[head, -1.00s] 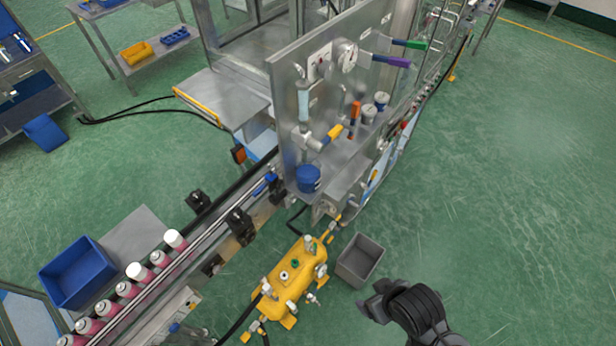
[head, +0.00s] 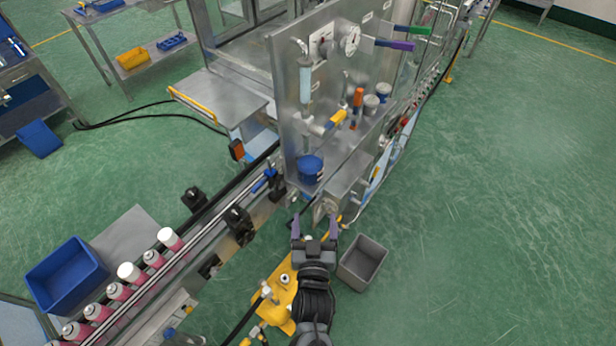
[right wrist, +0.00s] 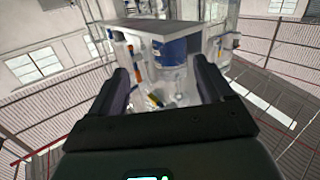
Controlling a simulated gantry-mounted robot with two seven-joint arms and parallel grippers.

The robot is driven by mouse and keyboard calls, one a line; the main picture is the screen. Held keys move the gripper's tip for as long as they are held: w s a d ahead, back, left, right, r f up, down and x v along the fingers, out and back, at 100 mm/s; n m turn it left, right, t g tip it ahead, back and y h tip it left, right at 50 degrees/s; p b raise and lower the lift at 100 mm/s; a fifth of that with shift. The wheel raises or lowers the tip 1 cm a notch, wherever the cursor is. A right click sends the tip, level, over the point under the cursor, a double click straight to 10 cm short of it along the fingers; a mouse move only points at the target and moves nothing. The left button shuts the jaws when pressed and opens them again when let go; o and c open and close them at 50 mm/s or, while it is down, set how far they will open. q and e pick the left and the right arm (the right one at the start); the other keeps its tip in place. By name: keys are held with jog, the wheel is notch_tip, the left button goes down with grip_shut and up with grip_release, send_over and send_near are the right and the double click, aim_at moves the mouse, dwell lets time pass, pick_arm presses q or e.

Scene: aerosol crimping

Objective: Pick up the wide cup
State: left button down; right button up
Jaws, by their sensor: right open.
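A wide blue cup (head: 310,170) stands on the lower ledge of the upright steel panel in the head view. Two smaller grey cups (head: 371,105) (head: 384,92) stand farther back on the ledge. My right gripper (head: 314,228) is open and empty, below and in front of the blue cup, clear of it. In the right wrist view a blue cylinder (right wrist: 170,52), which looks like the same cup, shows ahead between the open fingers. My left gripper is not in view.
The steel panel (head: 287,110) carries a gauge, valves and coloured handles above the cup. A yellow tank (head: 282,290) and a grey bin (head: 362,262) lie below my right arm. The conveyor with several pink cans (head: 118,291) runs to the left. Open floor lies right.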

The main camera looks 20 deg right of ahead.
aim_at(309, 178)
jog(key=shift+t, duration=0.3)
jog(key=w+r, duration=0.1)
jog(key=w, duration=0.3)
jog(key=w+d+r+p, duration=0.1)
jog(key=w, duration=0.1)
jog(key=shift+w+r, duration=0.2)
jog(key=shift+r, duration=0.15)
jog(key=shift+w+d, duration=0.2)
jog(key=shift+w, duration=0.15)
jog(key=p+x, duration=0.2)
jog(key=x, duration=0.1)
jog(key=shift+w+r, duration=0.35)
jog(key=shift+r, duration=0.05)
jog(key=shift+w+d+f, duration=0.1)
jog(key=shift+w+d, duration=0.25)
jog(key=shift+w, duration=0.3)
jog(key=c, duration=0.8)
jog(key=shift+c, duration=0.2)
